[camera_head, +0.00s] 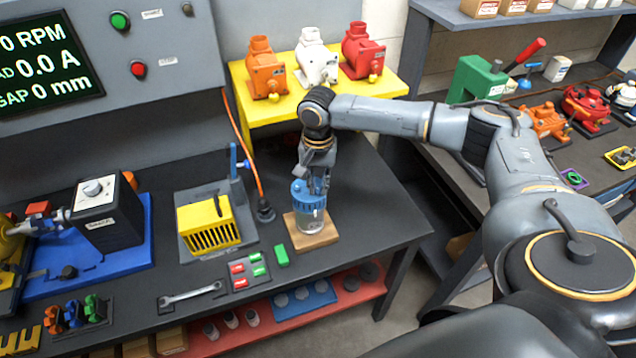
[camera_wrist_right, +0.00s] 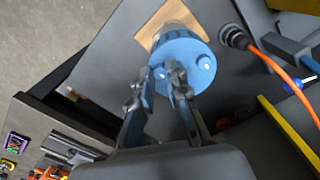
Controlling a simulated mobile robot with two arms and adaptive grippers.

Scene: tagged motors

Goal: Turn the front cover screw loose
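A clear jar-like cylinder (camera_head: 313,219) with a blue cover (camera_head: 309,193) stands upright on a wooden block at the right of the dark bench. In the right wrist view, the blue cover (camera_wrist_right: 182,62) shows from above with a pale screw head (camera_wrist_right: 205,63) on it. My right gripper (camera_head: 311,183) points down at the cover from above. In the right wrist view, its fingertips (camera_wrist_right: 167,76) are close together over the near left part of the cover. They hide what lies between them, so I cannot tell whether they grip a screw. My left gripper is out of view.
A yellow stand (camera_head: 262,114) with orange, white and red motors stands behind the cylinder. A yellow slotted box (camera_head: 208,224) and an orange cable (camera_head: 246,150) are to its left. A wrench (camera_head: 190,294) lies at the front. Dark bench top right of the wooden block is clear.

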